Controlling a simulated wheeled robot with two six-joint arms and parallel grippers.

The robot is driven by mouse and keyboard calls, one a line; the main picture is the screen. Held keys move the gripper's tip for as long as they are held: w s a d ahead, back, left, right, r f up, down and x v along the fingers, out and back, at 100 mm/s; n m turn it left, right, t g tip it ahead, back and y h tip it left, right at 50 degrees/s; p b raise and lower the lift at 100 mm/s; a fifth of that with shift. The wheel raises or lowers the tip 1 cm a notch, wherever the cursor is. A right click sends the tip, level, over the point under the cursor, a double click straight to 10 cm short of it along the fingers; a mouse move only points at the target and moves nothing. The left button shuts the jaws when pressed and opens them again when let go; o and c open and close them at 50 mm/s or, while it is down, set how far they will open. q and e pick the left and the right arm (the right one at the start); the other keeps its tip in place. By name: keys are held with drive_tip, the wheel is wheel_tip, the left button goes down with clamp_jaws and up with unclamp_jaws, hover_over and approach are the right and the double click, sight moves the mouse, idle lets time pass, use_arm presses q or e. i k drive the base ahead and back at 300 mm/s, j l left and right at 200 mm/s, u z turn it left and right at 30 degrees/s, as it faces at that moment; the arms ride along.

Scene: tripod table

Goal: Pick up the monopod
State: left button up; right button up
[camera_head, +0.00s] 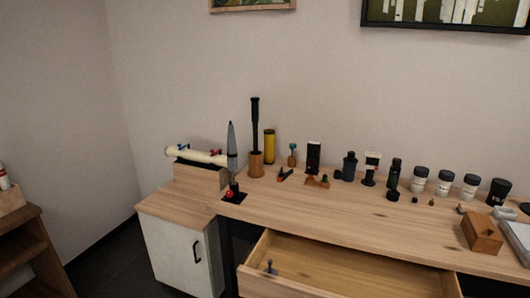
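A tall black pole (255,115), which looks like the monopod, stands upright in a wooden holder (256,164) at the back left of the table (330,217). A grey pointed, folded object (232,142) stands just left of it, on a small black base with a red part; I cannot tell if it is a tripod. Neither of my grippers is in view.
A yellow cylinder (269,146) stands close behind the pole to the right. Several small dark items and white jars (419,178) line the back. A drawer (345,268) is open at the front, with a small object inside. A wooden box (481,234) sits at right.

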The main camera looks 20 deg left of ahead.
sight(254, 100)
drive_tip(key=i+j+z, duration=0.25)
drive_tip(key=i, duration=0.2)
drive_tip(key=i+j+z, duration=0.3)
drive_tip(key=i+j, duration=0.1)
drive_tip(key=i, duration=0.05)
